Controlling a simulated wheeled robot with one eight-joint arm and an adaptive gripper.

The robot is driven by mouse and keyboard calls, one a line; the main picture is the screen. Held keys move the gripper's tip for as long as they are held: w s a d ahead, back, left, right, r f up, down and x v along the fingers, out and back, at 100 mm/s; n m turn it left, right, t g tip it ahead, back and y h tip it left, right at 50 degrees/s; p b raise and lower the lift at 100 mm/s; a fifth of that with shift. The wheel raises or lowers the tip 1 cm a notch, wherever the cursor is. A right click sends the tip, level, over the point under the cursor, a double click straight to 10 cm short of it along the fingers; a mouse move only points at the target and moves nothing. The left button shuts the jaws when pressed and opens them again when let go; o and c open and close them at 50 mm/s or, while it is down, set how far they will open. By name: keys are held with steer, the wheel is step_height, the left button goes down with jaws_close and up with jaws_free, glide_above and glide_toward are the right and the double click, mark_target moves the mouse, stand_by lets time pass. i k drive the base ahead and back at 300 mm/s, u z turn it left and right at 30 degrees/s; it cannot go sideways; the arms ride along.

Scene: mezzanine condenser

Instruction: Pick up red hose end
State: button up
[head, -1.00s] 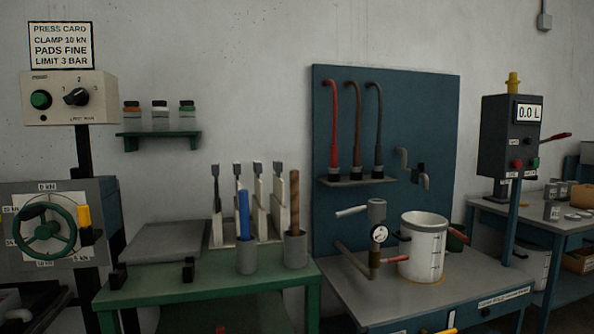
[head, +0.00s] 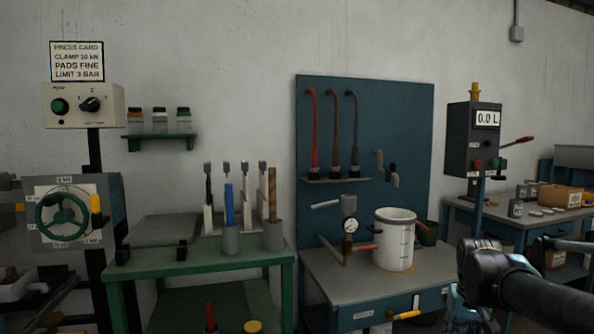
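The red hose (head: 313,128) hangs on the blue back panel (head: 413,120), leftmost of three hoses. Its top curves over to the panel and its lower end stands in a dark collar on a small shelf (head: 330,180). A brown hose (head: 334,130) and a dark grey hose (head: 355,130) stand beside it. Part of my arm (head: 525,290) shows at the lower right, well away from the hoses. My gripper's fingers cannot be made out.
A grey bench (head: 350,285) below the panel carries a valve with a gauge (head: 350,225) and a white bucket (head: 394,240). A green table (head: 205,262) with tools stands left. A meter box (head: 472,140) stands right.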

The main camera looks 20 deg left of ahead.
mark_target(314, 168)
steer(key=u, duration=0.05)
steer(key=i, duration=1)
steer(key=z, duration=0.05)
